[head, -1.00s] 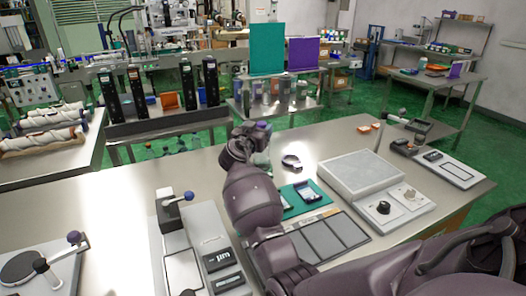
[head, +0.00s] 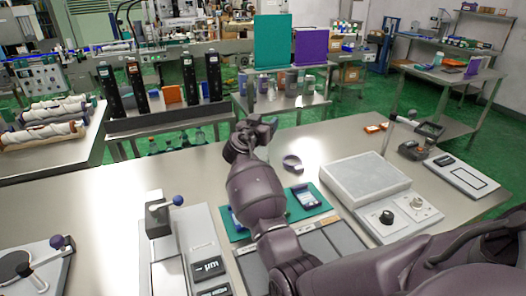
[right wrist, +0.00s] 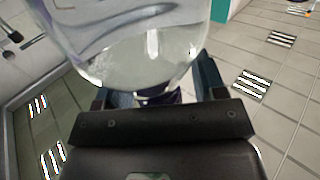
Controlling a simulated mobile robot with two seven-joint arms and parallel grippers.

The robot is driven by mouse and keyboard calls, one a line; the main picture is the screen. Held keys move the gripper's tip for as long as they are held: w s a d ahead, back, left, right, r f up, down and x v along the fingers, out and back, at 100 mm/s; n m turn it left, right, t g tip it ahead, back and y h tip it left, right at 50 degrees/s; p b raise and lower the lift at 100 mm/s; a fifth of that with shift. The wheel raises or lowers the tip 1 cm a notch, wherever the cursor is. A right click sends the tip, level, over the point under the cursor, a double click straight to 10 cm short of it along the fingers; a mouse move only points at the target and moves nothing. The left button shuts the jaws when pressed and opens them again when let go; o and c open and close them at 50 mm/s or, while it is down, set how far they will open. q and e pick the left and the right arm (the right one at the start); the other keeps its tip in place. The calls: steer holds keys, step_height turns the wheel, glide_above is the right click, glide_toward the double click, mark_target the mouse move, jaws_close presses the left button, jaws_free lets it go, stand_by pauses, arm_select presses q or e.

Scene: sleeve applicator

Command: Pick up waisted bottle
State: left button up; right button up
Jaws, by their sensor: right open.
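A clear, rounded bottle (right wrist: 140,45) fills the upper middle of the right wrist view; its top is cut off by the frame edge. Its lower body lies between or just beyond the fingers of my right gripper (right wrist: 155,88), with a dark purple part (right wrist: 160,97) beneath it. I cannot tell whether the fingers touch the bottle. In the head view my right gripper (head: 256,132) is at the far edge of the steel table, open, and my own arm largely hides the bottle there. My left gripper is not in view.
The steel table (head: 110,205) carries a grey ring (head: 292,163), a teal mat (head: 238,234), a pale plate device (head: 365,180) and a lever device (head: 158,220). Several green bottles (head: 175,144) stand low beyond the table. The left table surface is mostly clear.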

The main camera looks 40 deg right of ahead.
steer(key=shift+a, duration=0.15)
steer(key=shift+c, duration=0.3)
steer(key=shift+r, duration=0.1)
jaws_close()
